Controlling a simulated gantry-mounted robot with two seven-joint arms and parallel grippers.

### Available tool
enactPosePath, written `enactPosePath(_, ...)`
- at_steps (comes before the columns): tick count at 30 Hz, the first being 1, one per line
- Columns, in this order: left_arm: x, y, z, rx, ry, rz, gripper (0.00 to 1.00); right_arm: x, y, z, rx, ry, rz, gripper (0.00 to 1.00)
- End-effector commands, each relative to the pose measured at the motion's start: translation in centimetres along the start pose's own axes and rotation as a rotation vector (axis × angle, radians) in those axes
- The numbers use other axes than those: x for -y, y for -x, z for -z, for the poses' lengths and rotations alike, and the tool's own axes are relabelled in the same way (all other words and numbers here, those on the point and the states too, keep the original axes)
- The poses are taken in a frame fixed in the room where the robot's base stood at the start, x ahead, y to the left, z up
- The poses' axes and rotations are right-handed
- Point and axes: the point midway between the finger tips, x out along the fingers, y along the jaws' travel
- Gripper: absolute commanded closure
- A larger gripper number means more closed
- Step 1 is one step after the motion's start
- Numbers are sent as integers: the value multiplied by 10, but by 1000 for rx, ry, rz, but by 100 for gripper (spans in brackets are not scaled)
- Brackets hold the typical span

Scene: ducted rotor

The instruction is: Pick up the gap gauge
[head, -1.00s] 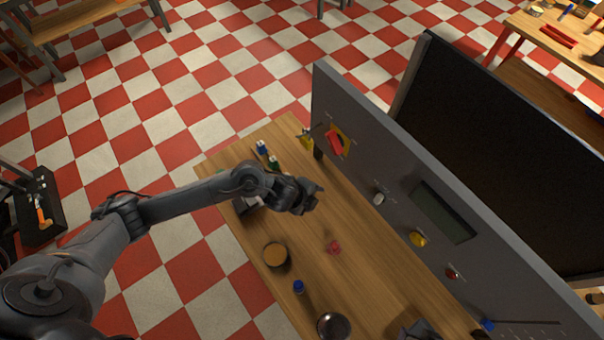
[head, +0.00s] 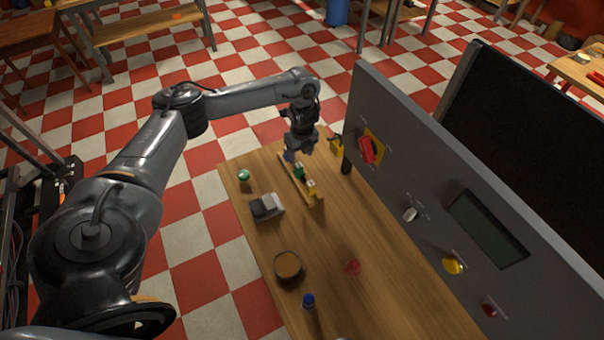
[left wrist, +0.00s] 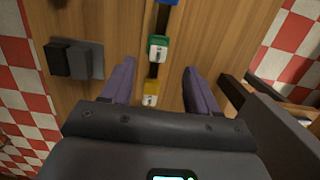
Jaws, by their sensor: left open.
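A narrow wooden rack (head: 318,201) lies near the far end of the workbench, holding small blue, green and yellow pieces in a row. The green piece (head: 299,172) and yellow piece (head: 311,187) have pale faces. In the left wrist view, the green piece (left wrist: 159,48), yellow piece (left wrist: 151,93) and blue piece (left wrist: 167,3) line up along a dark strip. I cannot tell which one is the gap gauge. My left gripper (head: 294,158) hangs over the row's far end. Its purple fingers (left wrist: 158,80) are apart, with nothing held between them. My right gripper is not in view.
A tall grey panel (head: 425,175) with knobs borders the workbench (head: 335,290) on the right. A grey-and-black block (head: 266,207), green ball (head: 244,175), round brown dish (head: 288,265), red piece (head: 353,267) and blue-capped bottle (head: 309,302) stand on the bench.

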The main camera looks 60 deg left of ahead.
Motion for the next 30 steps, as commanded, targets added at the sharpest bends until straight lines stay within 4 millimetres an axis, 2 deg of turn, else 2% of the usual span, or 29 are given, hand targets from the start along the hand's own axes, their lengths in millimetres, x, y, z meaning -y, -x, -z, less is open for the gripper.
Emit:
enactPosePath(3, 0, -14, 1, 0, 0, -1, 40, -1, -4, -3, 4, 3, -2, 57)
enactPosePath(11, 0, -28, 1, 1, -1, 1, 40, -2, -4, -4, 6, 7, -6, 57)
enactPosePath(21, -3, -68, 3, 1, -1, 0, 40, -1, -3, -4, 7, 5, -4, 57)
enactPosePath(30, -3, -74, 3, 1, -2, 2, 40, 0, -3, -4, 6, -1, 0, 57)
